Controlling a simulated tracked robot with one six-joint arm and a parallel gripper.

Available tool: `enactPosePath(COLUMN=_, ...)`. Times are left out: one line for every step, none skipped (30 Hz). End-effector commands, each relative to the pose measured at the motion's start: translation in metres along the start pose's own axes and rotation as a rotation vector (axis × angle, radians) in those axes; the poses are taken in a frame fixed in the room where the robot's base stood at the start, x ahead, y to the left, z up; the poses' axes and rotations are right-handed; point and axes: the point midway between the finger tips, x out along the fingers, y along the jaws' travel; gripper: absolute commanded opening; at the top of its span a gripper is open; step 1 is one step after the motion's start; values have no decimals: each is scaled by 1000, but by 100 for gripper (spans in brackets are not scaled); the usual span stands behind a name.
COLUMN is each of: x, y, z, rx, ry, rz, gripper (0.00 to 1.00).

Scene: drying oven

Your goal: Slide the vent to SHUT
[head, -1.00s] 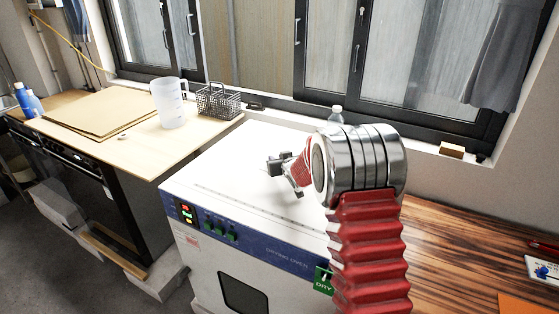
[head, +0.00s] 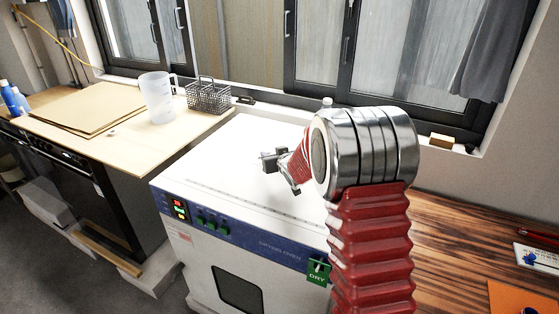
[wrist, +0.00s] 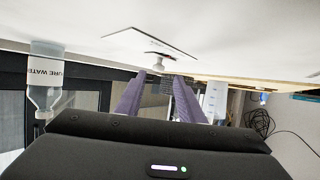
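The drying oven (head: 215,160) is a white box with a blue front panel. In the wrist view, which looks upside down, a small pale knob (wrist: 158,66) stands on a thin plate (wrist: 150,42) on the oven's white top. It looks like the vent slider; its marks cannot be read. My gripper (wrist: 160,80) is open, its two purple fingers apart, with the knob just beyond and between the tips in the picture. I cannot tell the exact gap. In the head view my gripper (head: 278,170) is low over the oven top, and the knob cannot be made out.
A water bottle (wrist: 46,75) stands near my gripper, mostly behind my arm in the head view. A wire basket (head: 208,97) and a plastic jug (head: 158,98) stand on the left counter. Windows lie behind.

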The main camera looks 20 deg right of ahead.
Motion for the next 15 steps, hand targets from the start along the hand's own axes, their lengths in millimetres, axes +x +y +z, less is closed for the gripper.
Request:
enactPosePath(x=-7, y=0, z=-1, rx=0, ry=1, rz=0, gripper=35)
enactPosePath(x=-11, y=0, z=0, rx=0, ry=0, rz=0, gripper=35)
enactPosePath(x=-16, y=0, z=0, rx=0, ry=0, rz=1, gripper=35)
enactPosePath(x=-20, y=0, z=0, rx=0, ry=0, rz=1, gripper=35)
enactPosePath(x=-24, y=0, z=0, rx=0, ry=0, rz=0, gripper=35)
enactPosePath(x=-28, y=0, z=0, rx=0, ry=0, rz=0, gripper=35)
enactPosePath(x=-32, y=0, z=0, rx=0, ry=0, rz=0, gripper=35)
enactPosePath(x=-36, y=0, z=0, rx=0, ry=0, rz=0, gripper=35)
enactPosePath(x=-41, y=0, z=0, rx=-1, ry=1, rz=0, gripper=35)
enactPosePath(x=-45, y=0, z=0, rx=-1, ry=1, rz=0, gripper=35)
enactPosePath(x=-49, y=0, z=0, rx=-1, ry=1, rz=0, gripper=35)
enactPosePath(x=-53, y=0, z=0, rx=-1, ry=1, rz=0, gripper=35)
enactPosePath(x=-57, y=0, z=0, rx=-1, ry=1, rz=0, gripper=35)
enactPosePath(x=-61, y=0, z=0, rx=-1, ry=1, rz=0, gripper=35)
enactPosePath(x=-66, y=0, z=0, rx=-1, ry=1, rz=0, gripper=35)
